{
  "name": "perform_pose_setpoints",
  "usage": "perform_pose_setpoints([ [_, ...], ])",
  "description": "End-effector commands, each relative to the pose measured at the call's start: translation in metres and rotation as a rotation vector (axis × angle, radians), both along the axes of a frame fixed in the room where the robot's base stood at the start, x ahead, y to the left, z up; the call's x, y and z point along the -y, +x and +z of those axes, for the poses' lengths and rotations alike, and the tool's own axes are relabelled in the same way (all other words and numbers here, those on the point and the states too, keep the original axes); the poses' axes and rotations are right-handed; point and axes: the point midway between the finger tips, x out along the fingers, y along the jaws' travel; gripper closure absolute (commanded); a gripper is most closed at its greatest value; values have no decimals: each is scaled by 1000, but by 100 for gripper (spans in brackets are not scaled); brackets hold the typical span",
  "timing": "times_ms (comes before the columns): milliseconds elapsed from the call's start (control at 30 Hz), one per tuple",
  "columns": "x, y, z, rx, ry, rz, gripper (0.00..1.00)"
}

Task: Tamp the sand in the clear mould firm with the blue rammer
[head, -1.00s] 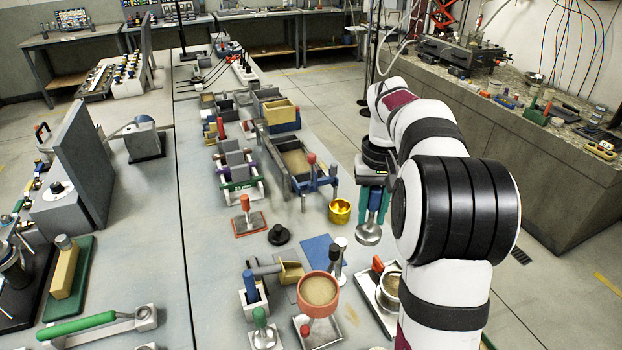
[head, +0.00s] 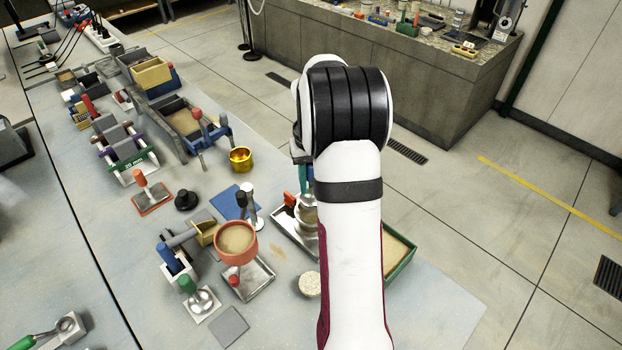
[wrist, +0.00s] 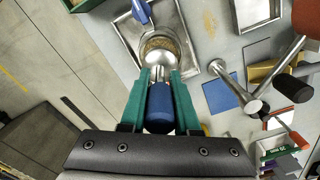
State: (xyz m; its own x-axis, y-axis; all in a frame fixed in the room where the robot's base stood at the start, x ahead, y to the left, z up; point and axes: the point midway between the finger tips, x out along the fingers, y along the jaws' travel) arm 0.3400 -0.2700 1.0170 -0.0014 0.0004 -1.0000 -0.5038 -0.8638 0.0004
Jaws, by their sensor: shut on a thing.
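My gripper (wrist: 160,80) shows in the wrist view with its two green fingers closed around the blue rammer (wrist: 159,104). The rammer's blue handle lies between the fingers and its metal end points away from the wrist camera. Just beyond the fingertips is the mould (wrist: 178,42), with brown sand inside its round rim. The rammer's foot is lined up with the mould; I cannot tell whether it touches the sand. In the head view my arm hides most of the gripper and rammer, and the mould (head: 307,229) is only partly visible.
The mould stands in a metal tray (head: 284,230) near the table's right edge. An orange sand-filled bowl (head: 237,240), a black-and-white upright tool (head: 250,196) and a blue mat (head: 225,202) lie to its left. A green-rimmed sand box (head: 404,264) is behind my arm.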

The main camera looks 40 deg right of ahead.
Motion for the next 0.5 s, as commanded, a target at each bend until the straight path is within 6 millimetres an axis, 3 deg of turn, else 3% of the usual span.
perform_pose_setpoints([
  [500, -1, 0, -8, 0, 0, -1, 100],
])
